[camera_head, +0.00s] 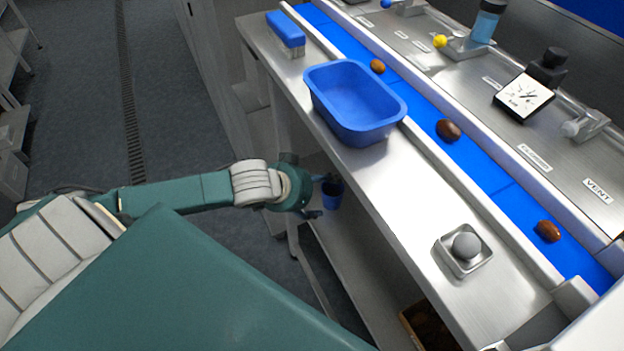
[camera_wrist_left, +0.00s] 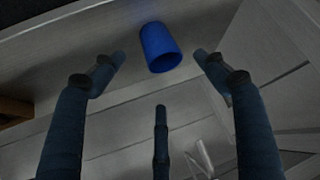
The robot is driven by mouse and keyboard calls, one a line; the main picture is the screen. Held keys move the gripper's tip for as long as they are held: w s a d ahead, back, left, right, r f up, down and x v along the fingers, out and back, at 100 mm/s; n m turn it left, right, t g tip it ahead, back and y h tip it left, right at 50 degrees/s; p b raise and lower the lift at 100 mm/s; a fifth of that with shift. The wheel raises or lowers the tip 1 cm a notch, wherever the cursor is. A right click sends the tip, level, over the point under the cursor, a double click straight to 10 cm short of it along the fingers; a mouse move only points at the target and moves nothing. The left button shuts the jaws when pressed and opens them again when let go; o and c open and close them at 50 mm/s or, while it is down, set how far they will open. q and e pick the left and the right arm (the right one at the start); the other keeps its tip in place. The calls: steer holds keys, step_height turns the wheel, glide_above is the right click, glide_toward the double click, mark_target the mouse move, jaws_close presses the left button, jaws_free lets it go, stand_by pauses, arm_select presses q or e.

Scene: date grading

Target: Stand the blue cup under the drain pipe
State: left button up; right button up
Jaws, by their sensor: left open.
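The blue cup (camera_head: 333,193) shows below the edge of the steel counter in the head view, partly hidden by my left gripper (camera_head: 319,196). In the left wrist view the blue cup (camera_wrist_left: 160,47) lies ahead of the spread fingers of the left gripper (camera_wrist_left: 159,62), roughly between their tips. Dark gaps show between the cup and the side fingers, and nothing is held. Whether the cup stands on the lower shelf is hard to tell. I cannot clearly make out the drain pipe. My right gripper is not in view.
The steel counter (camera_head: 375,190) stands over a lower shelf and carries a blue tub (camera_head: 352,130), a blue-topped brush or block (camera_head: 286,30) and a small metal dish with a grey ball (camera_head: 465,246). Brown dates lie on the blue belt (camera_head: 470,155). A crate (camera_head: 425,325) sits below.

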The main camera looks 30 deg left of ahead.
arm_select(q)
steer(key=shift+v, duration=1.85)
steer(key=shift+s, duration=0.1)
